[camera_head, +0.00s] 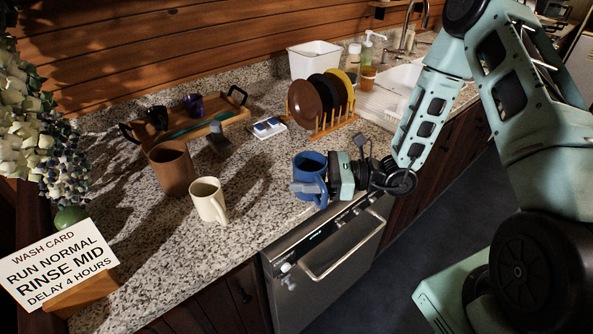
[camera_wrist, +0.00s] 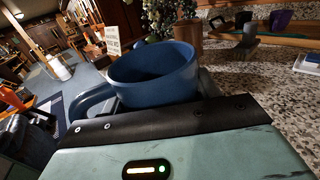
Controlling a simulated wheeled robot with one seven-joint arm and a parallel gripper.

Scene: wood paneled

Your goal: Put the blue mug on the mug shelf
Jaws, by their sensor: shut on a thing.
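The blue mug (camera_head: 311,163) is upright near the counter's front edge, above the dishwasher. My gripper (camera_head: 309,187) is shut on it, coming in from the right. I cannot tell whether its base touches the counter. In the wrist view the blue mug (camera_wrist: 155,75) fills the middle, its rim open toward me and its handle at left; its lower part and the fingertips are mostly hidden. A low wooden tray-like rack (camera_head: 205,128) with black handles stands at the back left, holding a dark mug (camera_head: 157,117) and a purple mug (camera_head: 194,104); no other mug shelf is clear.
A brown pot (camera_head: 172,168) and a cream mug (camera_head: 208,200) stand left of the blue mug. A grey object (camera_head: 218,138) is before the rack. A plate rack (camera_head: 335,122) holds plates behind. A wash card (camera_head: 58,262) stands front left. Bare granite lies between.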

